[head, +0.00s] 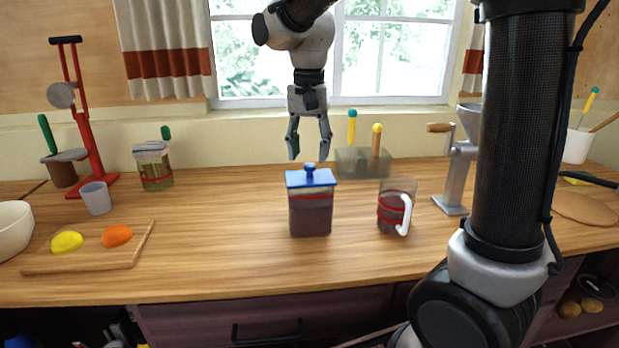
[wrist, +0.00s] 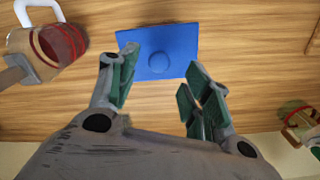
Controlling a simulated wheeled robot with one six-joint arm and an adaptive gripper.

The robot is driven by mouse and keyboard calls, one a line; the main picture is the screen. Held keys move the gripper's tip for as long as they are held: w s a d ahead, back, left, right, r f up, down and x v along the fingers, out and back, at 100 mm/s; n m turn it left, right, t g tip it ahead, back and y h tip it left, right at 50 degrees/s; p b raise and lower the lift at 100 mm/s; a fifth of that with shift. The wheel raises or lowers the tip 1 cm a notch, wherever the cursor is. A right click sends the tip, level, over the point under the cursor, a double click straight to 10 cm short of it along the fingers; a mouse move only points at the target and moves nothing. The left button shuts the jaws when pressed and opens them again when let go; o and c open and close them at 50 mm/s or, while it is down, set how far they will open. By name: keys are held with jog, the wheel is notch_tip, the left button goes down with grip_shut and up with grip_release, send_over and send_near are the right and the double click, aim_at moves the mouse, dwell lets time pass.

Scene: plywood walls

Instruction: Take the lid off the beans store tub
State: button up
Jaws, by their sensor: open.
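The beans store tub (head: 310,214) stands upright on the wooden counter, a clear square tub with dark contents and a red band. Its blue lid (head: 297,180) with a round knob (head: 310,170) sits on top. In the wrist view the blue lid (wrist: 182,38) and its knob (wrist: 159,62) lie ahead of the fingertips. My gripper (head: 309,153) points down, open and empty, above the lid and apart from it. It also shows in the wrist view (wrist: 160,72), with the knob between the two fingers in the picture.
A measuring jug (head: 392,210) with a white handle stands close right of the tub. A grey grinder (head: 455,175) stands further right. A grey holder (head: 355,162) is behind. A lidded jar (head: 155,172) and a cutting board (head: 80,262) are left. Counter left of the tub is clear.

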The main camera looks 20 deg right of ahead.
aim_at(309, 165)
jog(key=f, duration=0.4)
jog(key=shift+s+f, duration=0.15)
jog(key=shift+s, duration=0.05)
jog(key=c, duration=1)
